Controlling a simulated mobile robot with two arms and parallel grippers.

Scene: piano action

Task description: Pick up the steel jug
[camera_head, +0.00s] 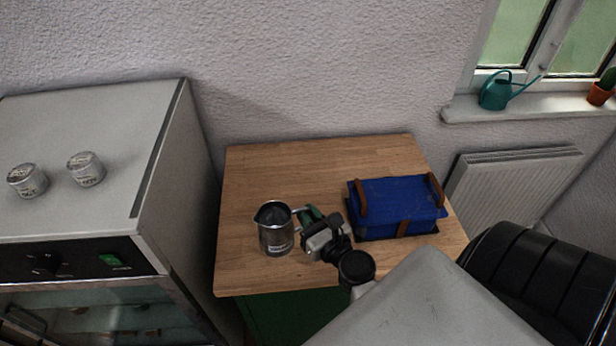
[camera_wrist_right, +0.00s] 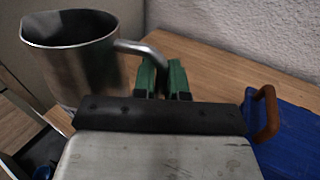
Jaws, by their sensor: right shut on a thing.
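The steel jug (camera_head: 276,230) is upright at the front left part of the wooden table (camera_head: 330,160), with a label on its side. Whether it touches the table or hangs just above it I cannot tell. Its handle points right, toward my right gripper (camera_head: 308,216). In the right wrist view the jug (camera_wrist_right: 85,65) is at the left, and the green fingers of the right gripper (camera_wrist_right: 163,82) are shut around its handle. My left gripper is not in view.
A blue box (camera_head: 400,205) with brown straps stands just right of my right gripper. A grey oven-like cabinet (camera_head: 90,140) with two small tins (camera_head: 86,168) on top stands left of the table. The table's back part is clear. A radiator (camera_head: 510,185) is at the right.

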